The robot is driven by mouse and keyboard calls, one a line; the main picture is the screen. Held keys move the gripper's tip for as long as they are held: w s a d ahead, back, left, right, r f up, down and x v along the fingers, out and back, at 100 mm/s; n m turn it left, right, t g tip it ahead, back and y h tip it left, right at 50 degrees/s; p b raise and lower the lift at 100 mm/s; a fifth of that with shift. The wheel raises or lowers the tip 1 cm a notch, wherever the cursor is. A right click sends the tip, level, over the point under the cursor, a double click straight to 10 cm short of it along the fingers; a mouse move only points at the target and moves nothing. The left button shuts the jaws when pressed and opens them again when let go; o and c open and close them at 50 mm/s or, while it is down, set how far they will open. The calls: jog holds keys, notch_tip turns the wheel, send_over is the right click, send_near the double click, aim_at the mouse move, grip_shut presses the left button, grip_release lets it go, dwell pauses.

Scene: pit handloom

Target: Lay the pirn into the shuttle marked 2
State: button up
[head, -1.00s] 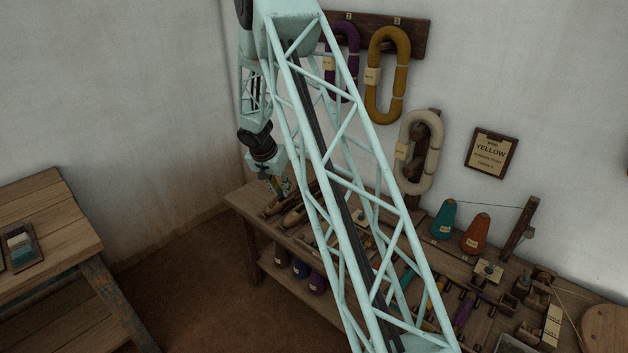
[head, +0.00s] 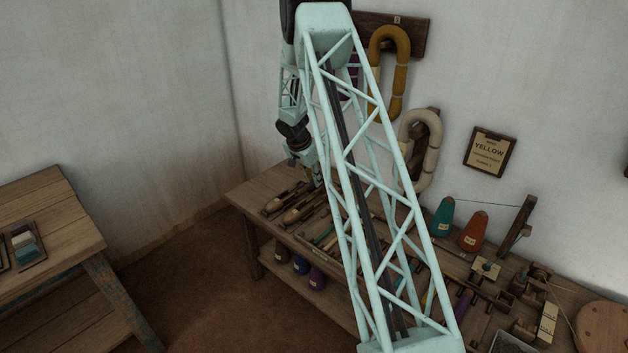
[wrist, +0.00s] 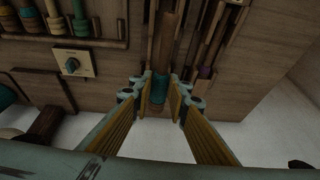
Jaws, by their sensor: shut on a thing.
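My gripper (wrist: 160,80) is shut on the pirn (wrist: 158,92), whose teal part shows between the fingers in the wrist view. A brown length runs on from it toward the top of the picture; I cannot tell whether it is the pirn's shaft or something beneath. In the head view my gripper (head: 314,180) is over the bench, just right of two wooden shuttles (head: 280,203) (head: 297,212). Other long wooden pieces (wrist: 206,40) lie right of the pirn in the wrist view. I cannot read a number 2 on any shuttle.
The bench (head: 252,193) holds a rack of coloured pirns (wrist: 52,12) and a plate with a dial (wrist: 73,64). Teal (head: 444,217) and orange (head: 474,231) cones stand farther right. My arm hides the middle of the bench. Yarn hanks hang on the wall.

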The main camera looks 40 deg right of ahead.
jog(key=shift+f, duration=0.25)
jog(key=shift+f+b, duration=0.6)
jog(key=shift+f, duration=2.05)
jog(key=shift+f+b, duration=0.9)
jog(key=shift+b, duration=0.45)
jog(key=shift+f, duration=0.1)
jog(key=o, duration=0.9)
jog(key=shift+r+p, duration=0.55)
jog(key=shift+r, duration=3.45)
